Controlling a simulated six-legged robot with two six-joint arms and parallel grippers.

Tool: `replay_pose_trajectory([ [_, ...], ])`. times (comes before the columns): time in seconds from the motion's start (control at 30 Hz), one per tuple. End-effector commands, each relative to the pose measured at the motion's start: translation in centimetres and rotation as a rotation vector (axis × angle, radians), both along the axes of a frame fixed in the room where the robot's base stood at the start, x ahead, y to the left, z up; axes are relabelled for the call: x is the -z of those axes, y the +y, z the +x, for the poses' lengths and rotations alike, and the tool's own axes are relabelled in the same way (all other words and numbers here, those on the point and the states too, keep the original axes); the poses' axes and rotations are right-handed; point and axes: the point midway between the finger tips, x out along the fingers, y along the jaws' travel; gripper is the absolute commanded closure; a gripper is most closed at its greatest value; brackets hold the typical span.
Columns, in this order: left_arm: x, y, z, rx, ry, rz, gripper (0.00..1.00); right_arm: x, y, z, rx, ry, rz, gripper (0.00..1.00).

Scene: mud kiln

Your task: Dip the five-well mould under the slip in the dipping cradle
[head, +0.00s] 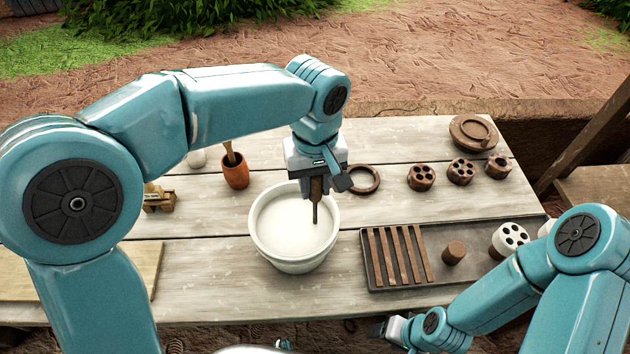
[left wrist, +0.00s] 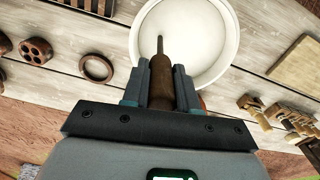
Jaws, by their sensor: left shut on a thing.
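My left gripper (head: 318,182) is shut on a brown-handled tool (head: 316,190) with a thin dark rod, pointing down over a white bowl of pale slip (head: 255,240). In the left wrist view the tool's handle (left wrist: 161,80) sits between the fingers and its rod overlaps the bowl (left wrist: 228,65). I cannot tell whether the rod tip touches the slip. Brown moulds with several holes (head: 421,184) (head: 461,179) stand at the back right. A white-topped mould with several holes (head: 510,238) is at the tray's right end. My right gripper (head: 385,328) is low at the front; its jaws are unclear.
A dark tray (head: 375,280) with wooden slats (head: 400,256) and a brown cylinder (head: 454,252) lies right of the bowl. A ring (head: 363,180) lies behind it. An orange cup (head: 235,172) stands back left. A lidded brown disc (head: 473,132) is far right.

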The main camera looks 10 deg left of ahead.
Motion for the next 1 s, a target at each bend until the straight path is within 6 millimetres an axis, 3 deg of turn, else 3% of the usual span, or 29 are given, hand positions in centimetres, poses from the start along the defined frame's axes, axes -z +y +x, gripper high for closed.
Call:
replay_pose_trajectory([
  [1.0,-5.7,0.0,0.0,0.000,-0.003,-0.001,1.00,-4.9,0.0,0.0,0.000,0.000,0.000,0.38],
])
